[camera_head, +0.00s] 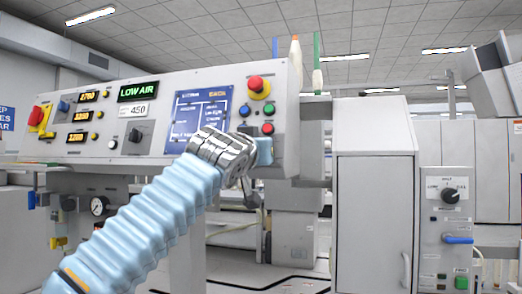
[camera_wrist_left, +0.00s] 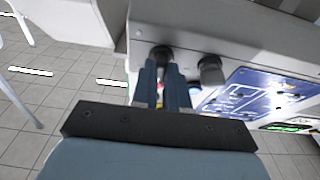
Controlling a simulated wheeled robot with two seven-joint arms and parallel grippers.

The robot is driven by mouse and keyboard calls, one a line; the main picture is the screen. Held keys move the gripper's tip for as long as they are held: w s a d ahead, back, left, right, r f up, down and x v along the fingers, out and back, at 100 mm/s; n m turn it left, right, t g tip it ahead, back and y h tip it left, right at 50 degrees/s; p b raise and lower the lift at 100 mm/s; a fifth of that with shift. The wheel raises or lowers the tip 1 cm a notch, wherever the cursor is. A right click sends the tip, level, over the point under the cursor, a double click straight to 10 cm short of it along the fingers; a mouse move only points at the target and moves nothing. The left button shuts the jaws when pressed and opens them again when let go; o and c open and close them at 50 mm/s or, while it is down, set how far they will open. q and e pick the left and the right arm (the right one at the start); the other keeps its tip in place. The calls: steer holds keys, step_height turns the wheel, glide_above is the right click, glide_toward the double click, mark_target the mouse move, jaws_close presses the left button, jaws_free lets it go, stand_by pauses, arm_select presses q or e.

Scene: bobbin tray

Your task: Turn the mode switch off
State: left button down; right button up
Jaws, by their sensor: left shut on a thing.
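My left gripper (camera_wrist_left: 162,85) reaches the lower right part of the sloped control panel (camera_head: 170,84). My right gripper is in neither view.
A blue screen (camera_head: 198,117) is to the left. A grey cabinet (camera_head: 374,200) and a switch box (camera_head: 448,225) stand to the right.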

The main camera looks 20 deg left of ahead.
arm_select(q)
steer(key=c, duration=1.1)
jaws_free()
steer(key=shift+c, duration=0.2)
steer(key=shift+s, duration=0.1)
steer(key=s+f+b, duration=0.1)
steer(key=s+b, duration=0.3)
steer(key=s, duration=0.9)
steer(key=shift+s+a+f, duration=0.2)
steer(key=shift+s, duration=0.05)
